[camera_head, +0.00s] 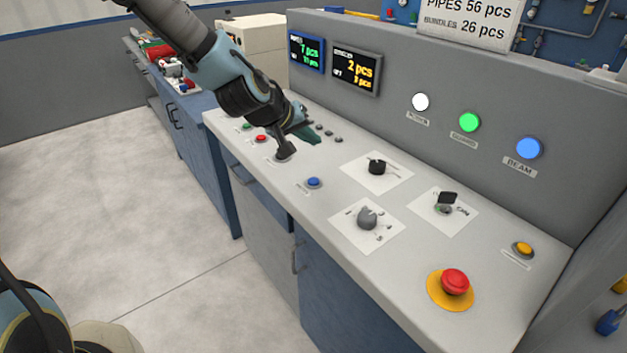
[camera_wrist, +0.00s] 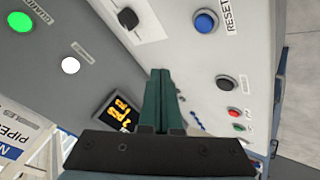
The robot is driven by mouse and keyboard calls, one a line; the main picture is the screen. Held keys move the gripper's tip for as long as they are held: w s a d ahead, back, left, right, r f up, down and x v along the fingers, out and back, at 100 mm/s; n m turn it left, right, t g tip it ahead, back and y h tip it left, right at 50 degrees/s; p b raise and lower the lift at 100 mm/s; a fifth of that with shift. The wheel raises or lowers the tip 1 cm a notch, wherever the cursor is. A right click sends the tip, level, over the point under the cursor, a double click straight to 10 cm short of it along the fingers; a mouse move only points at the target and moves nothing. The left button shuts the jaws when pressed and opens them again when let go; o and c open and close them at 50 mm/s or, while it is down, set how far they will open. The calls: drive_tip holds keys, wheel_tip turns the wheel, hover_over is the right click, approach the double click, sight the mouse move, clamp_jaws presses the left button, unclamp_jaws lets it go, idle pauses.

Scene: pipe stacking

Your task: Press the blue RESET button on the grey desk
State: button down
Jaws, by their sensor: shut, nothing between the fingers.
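The blue RESET button (camera_head: 313,182) is on the grey desk (camera_head: 335,205), near its front edge, left of the grey rotary knob. It also shows in the wrist view (camera_wrist: 205,22), top right, with the RESET label beside it. My gripper (camera_head: 314,139) has green fingers and hangs over the desk, farther back and to the left of the button. In the wrist view the closed fingers (camera_wrist: 162,72) hold nothing and point below and left of the button, apart from it. Their height above the desk is hard to tell.
A red button (camera_head: 261,138) and a black button (camera_wrist: 225,83) lie along the front edge. Rotary switches (camera_head: 377,167) (camera_head: 367,218) stand right of the blue button, with a red mushroom button (camera_head: 455,282) farther right. The upright panel (camera_head: 455,95) closes off the back.

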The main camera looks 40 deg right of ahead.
sight(311, 183)
drive_tip(key=shift+f+b, duration=3.25)
drive_tip(key=shift+f, duration=1.2)
drive_tip(key=shift+f+b, duration=0.35)
drive_tip(key=shift+f, duration=0.05)
drive_tip(key=shift+f+b, duration=0.3)
drive_tip(key=shift+f, duration=0.05)
drive_tip(key=shift+r, duration=0.1)
drive_tip(key=shift+r+p, duration=0.6)
drive_tip(key=shift+r, duration=0.15)
drive_tip(key=shift+r+p, duration=1.9)
drive_tip(key=shift+r, duration=0.65)
